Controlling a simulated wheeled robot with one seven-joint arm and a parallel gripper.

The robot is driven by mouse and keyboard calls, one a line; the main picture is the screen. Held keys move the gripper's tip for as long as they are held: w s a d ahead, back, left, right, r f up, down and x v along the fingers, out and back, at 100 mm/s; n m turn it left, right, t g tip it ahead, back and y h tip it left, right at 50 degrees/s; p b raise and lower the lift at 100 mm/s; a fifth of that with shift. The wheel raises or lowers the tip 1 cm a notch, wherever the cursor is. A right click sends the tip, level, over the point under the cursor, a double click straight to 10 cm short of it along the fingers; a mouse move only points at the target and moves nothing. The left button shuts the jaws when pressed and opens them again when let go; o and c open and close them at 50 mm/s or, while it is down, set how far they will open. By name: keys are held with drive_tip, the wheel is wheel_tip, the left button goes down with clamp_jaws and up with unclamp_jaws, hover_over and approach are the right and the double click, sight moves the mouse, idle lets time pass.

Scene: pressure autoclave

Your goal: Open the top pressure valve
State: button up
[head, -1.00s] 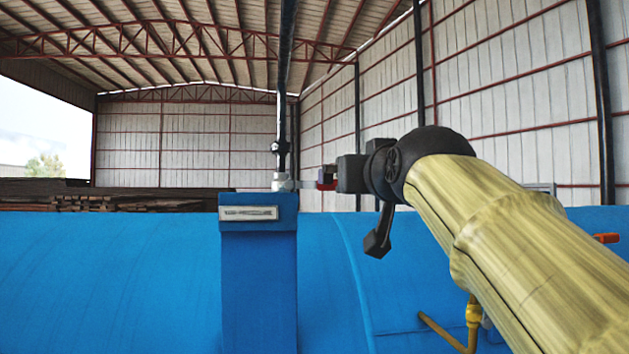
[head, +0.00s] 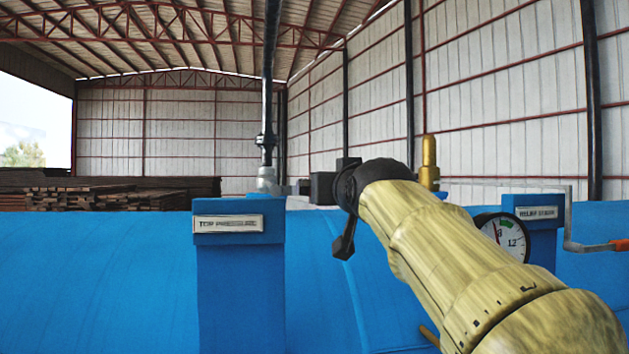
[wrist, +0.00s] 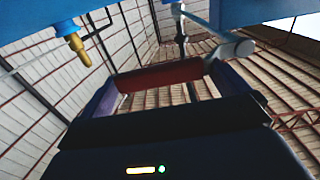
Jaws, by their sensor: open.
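The top pressure valve (head: 267,180) is a grey fitting on a blue post labelled TOP PRESSURE (head: 228,223), under a dark vertical pipe. In the wrist view, a pale lever (wrist: 210,30) runs from the valve to a rounded end beside one finger. My gripper (head: 312,187) is just right of the valve and looks nearly level with it. In the wrist view my gripper (wrist: 160,75) has its two fingers spread. In the head view my gripper hides most of the lever.
The blue autoclave body (head: 120,270) fills the lower view. At right stand a brass fitting (head: 428,165), a pressure gauge (head: 502,238), a RELIEF STEAM post (head: 537,212) and an orange-tipped handle (head: 590,247). Stacked timber (head: 110,195) lies behind. Space above the body is mostly open.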

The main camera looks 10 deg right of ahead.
drive_tip(key=shift+w, duration=0.35)
drive_tip(key=shift+s, duration=0.2)
drive_tip(key=shift+c, duration=0.9)
drive_tip(key=shift+r, duration=0.1)
drive_tip(key=c, duration=1)
drive_tip(key=shift+d, duration=0.1)
